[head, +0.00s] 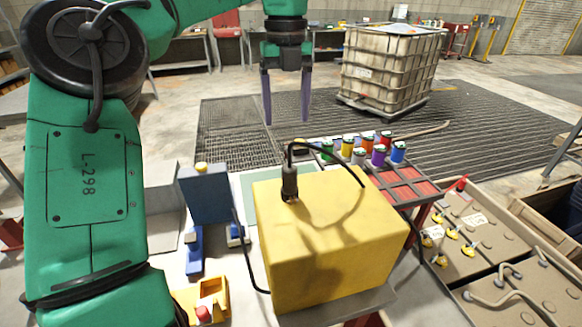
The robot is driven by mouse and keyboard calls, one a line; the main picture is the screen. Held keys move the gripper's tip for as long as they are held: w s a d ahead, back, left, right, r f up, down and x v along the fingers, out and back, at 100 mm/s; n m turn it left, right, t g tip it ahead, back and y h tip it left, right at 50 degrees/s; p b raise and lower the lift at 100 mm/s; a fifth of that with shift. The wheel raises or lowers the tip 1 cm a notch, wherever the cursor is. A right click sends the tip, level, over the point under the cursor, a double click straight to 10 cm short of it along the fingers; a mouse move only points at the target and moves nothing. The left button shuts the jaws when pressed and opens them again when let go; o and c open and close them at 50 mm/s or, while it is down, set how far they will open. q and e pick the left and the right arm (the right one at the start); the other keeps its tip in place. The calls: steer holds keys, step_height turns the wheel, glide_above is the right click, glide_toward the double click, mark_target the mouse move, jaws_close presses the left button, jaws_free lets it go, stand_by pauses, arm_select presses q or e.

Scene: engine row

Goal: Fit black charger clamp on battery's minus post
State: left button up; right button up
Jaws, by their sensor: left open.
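My left gripper (287,121) hangs fingers-down at the top centre, open and empty. A black clamp (289,184) stands upright on top of a large yellow box (330,250). The clamp is below the gripper in the picture, clear of its fingertips. A black cable arches from the clamp and comes down near the box's far right edge. At the right are brown battery-like blocks (478,238) with yellow caps. A small red piece (461,184), possibly a second clamp, is at their far edge. I cannot tell which post is minus. My right gripper is out of view.
Several coloured cans (378,155) stand behind the box, beside a red-and-dark tray (405,190). Blue blocks (204,194) and a yellow-orange piece (208,297) are left of the box. A caged white tank (390,65) stands on the floor grating behind.

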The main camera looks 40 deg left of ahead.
mark_target(290, 167)
arm_select(q)
steer(key=s+d+f, duration=0.2)
steer(key=shift+f, duration=0.3)
steer(key=f, duration=0.2)
steer(key=s+f+p, duration=0.1)
steer(key=shift+d+f, duration=0.15)
steer(key=shift+d, duration=0.1)
steer(key=f, duration=0.1)
steer(key=w+f+p, duration=0.1)
steer(key=f, duration=0.1)
steer(key=f+p, duration=0.1)
steer(key=shift+w+a+f, duration=0.15)
steer(key=shift+w+a, duration=0.15)
steer(key=shift+a, duration=0.1)
steer(key=f, duration=0.1)
steer(key=f+p, duration=0.1)
steer(key=shift+s+d+f, duration=0.1)
steer(key=shift+d+f, duration=0.15)
steer(key=shift+f, duration=0.15)
steer(key=shift+s, duration=0.1)
steer(key=c, duration=0.4)
jaws_close()
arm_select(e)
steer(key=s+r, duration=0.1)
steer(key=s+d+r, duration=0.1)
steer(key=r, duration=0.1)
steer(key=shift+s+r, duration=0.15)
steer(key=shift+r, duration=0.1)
